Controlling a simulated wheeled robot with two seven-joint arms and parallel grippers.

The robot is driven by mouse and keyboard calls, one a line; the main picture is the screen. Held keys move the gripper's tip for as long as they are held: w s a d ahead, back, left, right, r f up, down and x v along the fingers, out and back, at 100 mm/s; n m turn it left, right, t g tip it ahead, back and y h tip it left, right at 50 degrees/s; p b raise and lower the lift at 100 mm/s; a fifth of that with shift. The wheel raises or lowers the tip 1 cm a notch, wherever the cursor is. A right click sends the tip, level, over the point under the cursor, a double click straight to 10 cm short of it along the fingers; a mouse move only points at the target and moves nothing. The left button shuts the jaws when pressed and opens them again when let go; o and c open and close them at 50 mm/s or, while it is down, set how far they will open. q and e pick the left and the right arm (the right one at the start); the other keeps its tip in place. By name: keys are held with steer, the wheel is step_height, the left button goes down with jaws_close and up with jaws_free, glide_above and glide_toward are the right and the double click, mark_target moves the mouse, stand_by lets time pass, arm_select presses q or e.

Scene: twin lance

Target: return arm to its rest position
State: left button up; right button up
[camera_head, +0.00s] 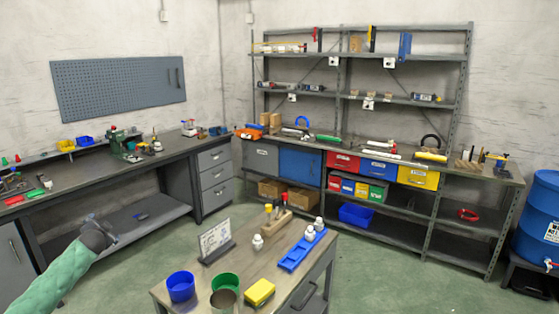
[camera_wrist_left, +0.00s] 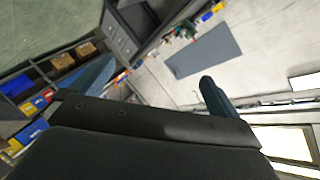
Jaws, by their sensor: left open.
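My left arm (camera_head: 55,280), in a green sleeve, comes in from the lower left in the head view. Its dark gripper (camera_head: 100,226) is raised in the air left of the small table, in front of the workbench's lower shelf. In the left wrist view the two fingers of the gripper (camera_wrist_left: 155,75) stand wide apart with nothing between them. The gripper is open, empty and touches nothing that I can see. My right gripper is in neither view.
The small table (camera_head: 265,262) at front centre holds blue and green cups, a yellow block, a sign and a blue tray (camera_head: 302,250). A workbench (camera_head: 100,170) runs along the left wall and shelving (camera_head: 480,185) along the back. Green floor is free between them.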

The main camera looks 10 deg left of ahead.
arm_select(q)
steer(key=s+d+f+g+h, duration=0.1)
steer(key=s+d+f, duration=0.4)
steer(key=f, duration=0.7)
steer(key=s+d+f+g+h, duration=0.1)
steer(key=s+d+f+g, duration=0.15)
steer(key=d+f, duration=0.75)
steer(key=s+d+f+g+h, duration=0.1)
steer(key=s+d+f+h, duration=0.2)
steer(key=f, duration=1.2)
steer(key=s+d+f+g, duration=0.2)
steer(key=s+d+f, duration=1.5)
steer(key=f, duration=0.3)
steer(key=s+d+f+g+h, duration=0.1)
steer(key=s+d+f, duration=0.3)
steer(key=s+d, duration=0.4)
steer(key=s+d+f+g+h, duration=0.1)
steer(key=s+d+f, duration=0.3)
steer(key=s+d, duration=0.5)
steer(key=s+d+f+n+g+h, duration=0.1)
steer(key=s+d+f, duration=0.3)
steer(key=s+d, duration=0.5)
steer(key=shift+d+g+h+b, duration=0.35)
steer(key=shift+d+h+b, duration=0.1)
steer(key=shift+d, duration=0.55)
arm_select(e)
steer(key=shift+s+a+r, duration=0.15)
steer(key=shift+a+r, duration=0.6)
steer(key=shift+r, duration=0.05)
